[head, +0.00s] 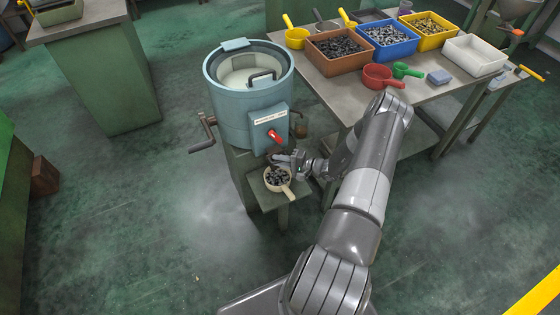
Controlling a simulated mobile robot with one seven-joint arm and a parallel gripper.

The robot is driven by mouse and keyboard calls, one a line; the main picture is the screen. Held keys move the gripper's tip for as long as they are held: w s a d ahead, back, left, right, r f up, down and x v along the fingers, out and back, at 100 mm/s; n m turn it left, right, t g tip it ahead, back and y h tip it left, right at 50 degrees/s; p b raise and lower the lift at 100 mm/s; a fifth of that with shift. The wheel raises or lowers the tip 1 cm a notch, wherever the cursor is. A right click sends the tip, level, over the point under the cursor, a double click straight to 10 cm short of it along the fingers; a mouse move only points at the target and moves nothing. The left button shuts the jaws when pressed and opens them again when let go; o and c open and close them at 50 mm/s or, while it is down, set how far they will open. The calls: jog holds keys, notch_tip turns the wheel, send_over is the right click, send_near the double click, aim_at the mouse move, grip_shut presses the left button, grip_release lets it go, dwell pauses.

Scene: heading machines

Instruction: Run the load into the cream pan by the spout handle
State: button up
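The cream pan (288,191) sits on a small green-grey shelf (266,202) at the front of the light blue drum machine (228,110). Dark small pieces (276,176) lie in the pan, and its handle points to the lower right. The red spout handle (274,136) is on the blue box on the drum's front, beside a white label.
A crank (205,136) sticks out at the drum's left. The table (331,88) at the right holds brown (340,68), blue (388,52) and yellow (423,44) bins of parts, an empty white bin (474,65) and scoops.

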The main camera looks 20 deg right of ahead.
aim_at(279, 153)
grip_shut()
jog(key=w, duration=0.4)
jog(key=shift+w, duration=0.1)
dwell(0.3)
grip_release()
jog(key=shift+w, duration=0.1)
jog(key=shift+r, duration=0.1)
jog(key=shift+d, duration=0.1)
